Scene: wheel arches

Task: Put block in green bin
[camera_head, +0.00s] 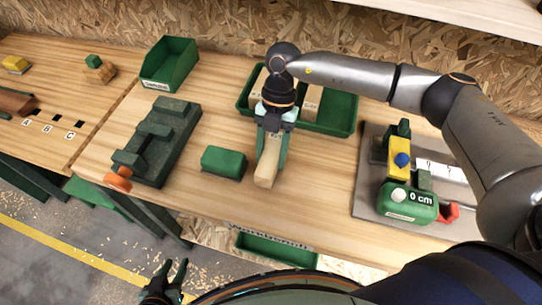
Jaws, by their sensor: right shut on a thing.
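A pale wooden block (266,172) is between the fingers of my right gripper (272,158), whose arm comes in from the right. The gripper is shut on the block, pointing down over the middle of the bench; I cannot tell whether the block touches the bench. An open green bin (182,66) with a label on its front stands at the back left of the bench, apart from the gripper. A wide green tray (340,112) behind the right gripper holds pale wooden blocks (311,101). My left gripper (176,272) is low at the bottom, below the bench edge, open and empty.
A green block-shaped item (223,162) lies just left of the held block. A dark green vice-like tool (158,140) with an orange knob is further left. A grey board (365,190) with a green gauge device stands right. Another green bin (275,250) is under the bench edge.

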